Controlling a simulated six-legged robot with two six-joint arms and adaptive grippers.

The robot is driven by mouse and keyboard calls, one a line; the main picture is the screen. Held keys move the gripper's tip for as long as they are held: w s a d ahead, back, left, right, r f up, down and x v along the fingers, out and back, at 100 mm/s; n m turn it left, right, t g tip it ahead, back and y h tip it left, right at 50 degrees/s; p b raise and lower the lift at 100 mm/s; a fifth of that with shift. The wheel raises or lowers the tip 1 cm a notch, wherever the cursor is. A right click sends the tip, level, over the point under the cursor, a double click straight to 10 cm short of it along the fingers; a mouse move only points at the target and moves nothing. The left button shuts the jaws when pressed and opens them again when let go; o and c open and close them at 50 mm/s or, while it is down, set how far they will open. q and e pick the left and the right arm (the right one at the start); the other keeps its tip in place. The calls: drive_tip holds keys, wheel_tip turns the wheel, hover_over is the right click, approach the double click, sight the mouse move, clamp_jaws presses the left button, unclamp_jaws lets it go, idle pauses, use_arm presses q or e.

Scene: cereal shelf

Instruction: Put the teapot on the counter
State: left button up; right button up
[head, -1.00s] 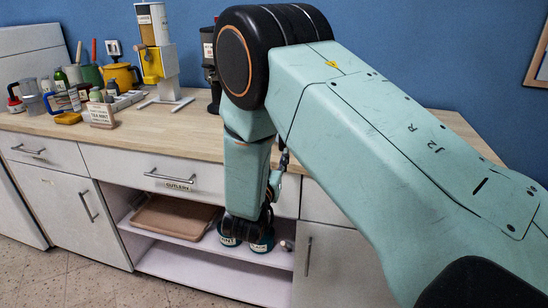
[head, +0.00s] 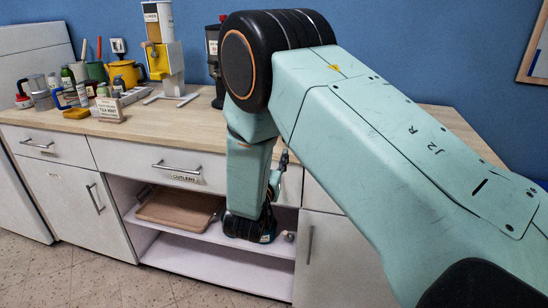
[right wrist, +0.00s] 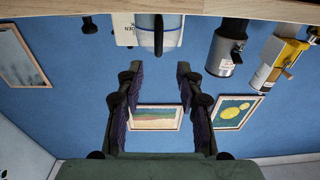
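A yellow pot (head: 124,74) with a dark handle stands at the back left of the counter (head: 150,125) in the head view. It looks like a teapot, but I cannot be sure. My right gripper (right wrist: 158,72) is open and empty in the right wrist view, its fingers apart against the blue wall. In the head view it shows only in part, as dark pieces (head: 284,160) behind my right arm near the counter's front edge. My left gripper is not in view.
A yellow and white dispenser (head: 164,58) and a dark grinder (head: 213,50) stand on the counter. Jars and a sign (head: 109,109) are at the left. Below, the open shelf holds a brown tray (head: 178,210) and a small pale round thing (head: 289,236). My arm hides the counter's right part.

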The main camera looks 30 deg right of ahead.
drive_tip(key=s+a+f+n+g+y, duration=0.25)
drive_tip(key=s+a+f+y, duration=0.2)
drive_tip(key=s+f, duration=0.5)
drive_tip(key=s+a+f+n+g+y, duration=0.2)
drive_tip(key=s+a+f+n+y, duration=0.25)
drive_tip(key=f, duration=0.85)
drive_tip(key=s+a+f+g+y, duration=0.1)
drive_tip(key=s+a+f+g, duration=0.1)
drive_tip(key=s, duration=0.7)
drive_tip(key=s+a+f+n+g+y, duration=0.1)
drive_tip(key=s+f+g+y, duration=0.1)
drive_tip(key=s, duration=0.7)
drive_tip(key=s+a+f+n+g+y, duration=0.1)
drive_tip(key=s+g, duration=0.3)
drive_tip(key=s, duration=0.5)
drive_tip(key=shift+a+f+y, duration=0.4)
drive_tip(key=shift+a+f, duration=0.15)
drive_tip(key=shift+a, duration=0.3)
